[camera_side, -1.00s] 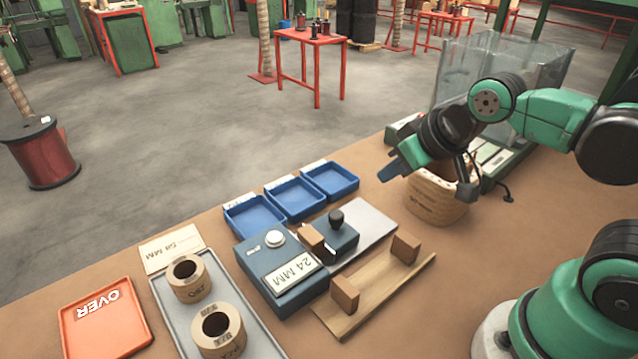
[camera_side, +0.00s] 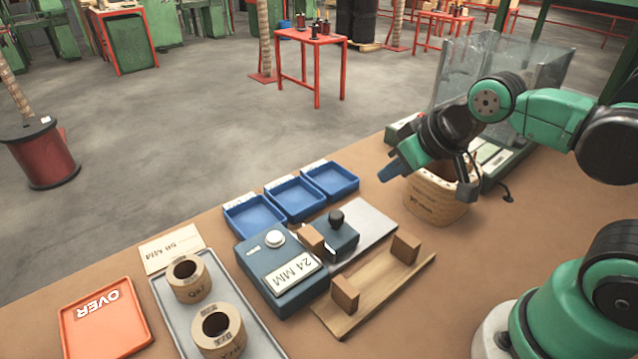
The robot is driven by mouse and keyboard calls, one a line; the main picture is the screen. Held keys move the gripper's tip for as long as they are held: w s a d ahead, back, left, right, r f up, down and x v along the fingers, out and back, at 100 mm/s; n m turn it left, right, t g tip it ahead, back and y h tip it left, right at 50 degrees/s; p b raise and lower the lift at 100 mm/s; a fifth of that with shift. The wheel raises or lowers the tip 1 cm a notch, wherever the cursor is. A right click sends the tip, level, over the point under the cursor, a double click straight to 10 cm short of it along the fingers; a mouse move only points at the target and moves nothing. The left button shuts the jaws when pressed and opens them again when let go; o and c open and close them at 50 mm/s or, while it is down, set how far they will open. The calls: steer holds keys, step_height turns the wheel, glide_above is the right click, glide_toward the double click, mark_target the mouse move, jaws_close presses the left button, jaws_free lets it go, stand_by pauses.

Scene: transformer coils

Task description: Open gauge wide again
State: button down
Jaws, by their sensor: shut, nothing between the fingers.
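The gauge is a blue-grey box (camera_side: 283,272) with a white button on top and a plate reading 24 MM. Beside it a blue-grey sliding block (camera_side: 340,237) with a black knob sits on a pale metal plate (camera_side: 372,225). A brown jaw block (camera_side: 311,238) stands between the box and the slider, with little or no gap visible.
Three blue trays (camera_side: 330,182) line the back edge. A wooden cradle (camera_side: 375,290) lies in front. A grey tray (camera_side: 262,345) holds two coils, and an orange OVER tray (camera_side: 135,335) is at left.

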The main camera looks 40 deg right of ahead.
stand_by(0.4)
steer(key=c, duration=0.8)
jaws_free()
steer(key=shift+w+a+r, duration=0.1)
steer(key=shift+w, duration=0.05)
steer(key=shift+o, duration=1.3)
steer(key=shift+w+a+n+g, duration=0.2)
steer(key=shift+w+n+g, duration=0.05)
steer(key=shift+n+g, duration=0.3)
steer(key=n+g, duration=0.6)
steer(key=n, duration=0.1)
glide_above(337, 214)
step_height(337, 214, down, 3)
steer(key=shift+s+d+r+t, duration=0.1)
steer(key=shift+d+t, duration=0.05)
steer(key=shift+t, duration=0.1)
steer(key=shift+f+n, duration=0.4)
steer(key=shift+n, duration=0.05)
steer(key=shift+f, duration=2.7)
jaws_close()
